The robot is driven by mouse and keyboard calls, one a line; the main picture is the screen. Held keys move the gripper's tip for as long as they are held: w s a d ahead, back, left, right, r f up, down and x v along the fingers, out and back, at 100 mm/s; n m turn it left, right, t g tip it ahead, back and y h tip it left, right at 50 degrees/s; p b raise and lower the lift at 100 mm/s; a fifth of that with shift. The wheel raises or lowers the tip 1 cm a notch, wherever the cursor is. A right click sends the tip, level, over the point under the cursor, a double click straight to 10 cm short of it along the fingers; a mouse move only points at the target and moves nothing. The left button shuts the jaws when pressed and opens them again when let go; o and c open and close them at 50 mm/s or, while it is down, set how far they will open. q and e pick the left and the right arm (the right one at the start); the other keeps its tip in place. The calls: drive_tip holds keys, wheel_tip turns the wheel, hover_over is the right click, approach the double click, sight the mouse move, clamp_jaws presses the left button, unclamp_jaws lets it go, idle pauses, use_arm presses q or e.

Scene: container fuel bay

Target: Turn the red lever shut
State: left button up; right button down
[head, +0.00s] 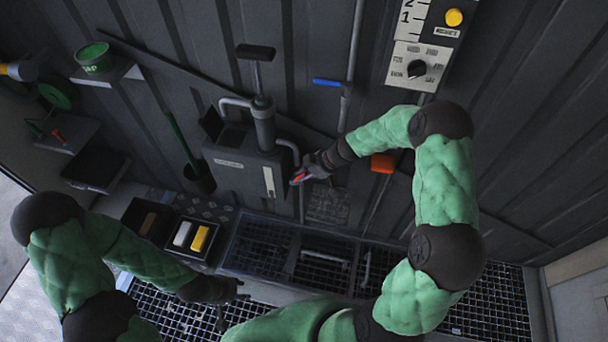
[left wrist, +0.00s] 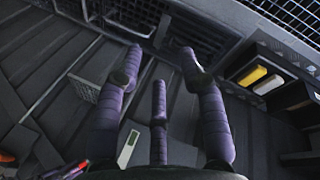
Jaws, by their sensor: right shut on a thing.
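The red lever (head: 299,177) is at the right side of a dark grey wall box with a white label strip. My right gripper (head: 308,172) is shut on the lever, and its fingers hide part of it. In the left wrist view a red piece (left wrist: 68,171) shows at the lower left edge; it looks like the lever. My left gripper (head: 232,297) is low over the floor grating, apart from the lever. In the left wrist view its fingers (left wrist: 158,72) are spread and empty.
The grey box (head: 228,172) carries an upright pump-like handle (head: 257,55). A blue-handled pipe valve (head: 328,82) and an orange part (head: 382,163) are on the wall nearby. A tray with white and yellow blocks (head: 199,238) is at lower left.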

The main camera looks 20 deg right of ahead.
use_arm(q)
drive_tip(key=c, duration=0.4)
drive_tip(key=w+d+t, duration=0.1)
drive_tip(key=w, duration=0.2)
drive_tip(key=w+d+r+t, duration=0.1)
drive_tip(key=w, duration=0.2)
drive_tip(key=w+d+t+h, duration=0.1)
drive_tip(key=w, duration=0.2)
drive_tip(key=shift+w+d+r, duration=0.15)
drive_tip(key=shift+w+r, duration=0.2)
drive_tip(key=shift+r, duration=0.05)
clamp_jaws()
drive_tip(key=w+d+r+m+t+h, duration=0.3)
drive_tip(key=w+d+r+h, duration=0.5)
drive_tip(key=w+d+r, duration=0.55)
drive_tip(key=s+d+r+x, duration=0.1)
drive_tip(key=x, duration=0.9)
